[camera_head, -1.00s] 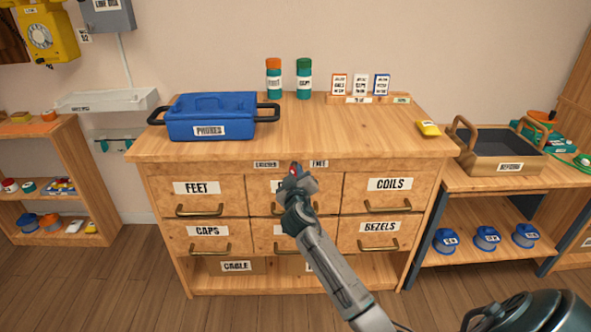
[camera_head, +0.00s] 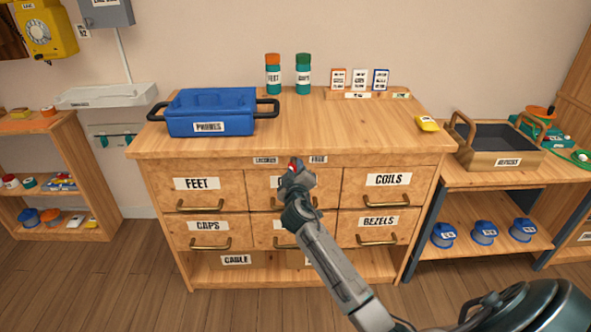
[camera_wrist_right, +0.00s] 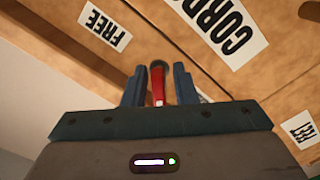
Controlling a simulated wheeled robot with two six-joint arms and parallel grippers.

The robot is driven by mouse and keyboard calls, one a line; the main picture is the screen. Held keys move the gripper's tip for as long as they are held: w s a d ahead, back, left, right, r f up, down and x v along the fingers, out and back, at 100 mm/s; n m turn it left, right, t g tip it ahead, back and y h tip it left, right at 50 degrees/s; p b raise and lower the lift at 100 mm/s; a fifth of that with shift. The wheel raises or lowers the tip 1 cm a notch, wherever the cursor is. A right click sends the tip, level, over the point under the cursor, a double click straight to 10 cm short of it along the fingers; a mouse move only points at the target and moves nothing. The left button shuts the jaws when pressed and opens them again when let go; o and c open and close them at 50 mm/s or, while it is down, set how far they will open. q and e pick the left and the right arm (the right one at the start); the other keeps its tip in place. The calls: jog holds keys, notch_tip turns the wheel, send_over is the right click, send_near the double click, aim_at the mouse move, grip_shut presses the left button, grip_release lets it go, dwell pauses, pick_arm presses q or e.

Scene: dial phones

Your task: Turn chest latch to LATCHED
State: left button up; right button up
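The chest latch is a small red lever (camera_wrist_right: 158,84) on the front of the wooden chest (camera_head: 330,140), below its top edge. In the head view only a bit of red shows at the tip of my right gripper (camera_head: 294,168), between the LATCHED label (camera_head: 266,160) and the FREE label (camera_head: 318,160). In the right wrist view, my right gripper's two fingers (camera_wrist_right: 160,88) stand on either side of the lever, with narrow gaps visible beside it. The FREE label also shows there (camera_wrist_right: 104,29). The latch's pivot is hard to make out. My left gripper is not in view.
The chest has several labelled drawers, including FEET (camera_head: 197,184) and COILS (camera_head: 389,180), with handles sticking out. A blue PHONES case (camera_head: 212,110) and two bottles stand on top. A shelf unit with a tray (camera_head: 498,158) stands at right.

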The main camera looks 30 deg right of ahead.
jog(key=shift+o, duration=0.3)
jog(key=shift+s, duration=0.1)
jog(key=v, duration=1)
jog(key=shift+s+a, duration=0.2)
jog(key=shift+a, duration=0.05)
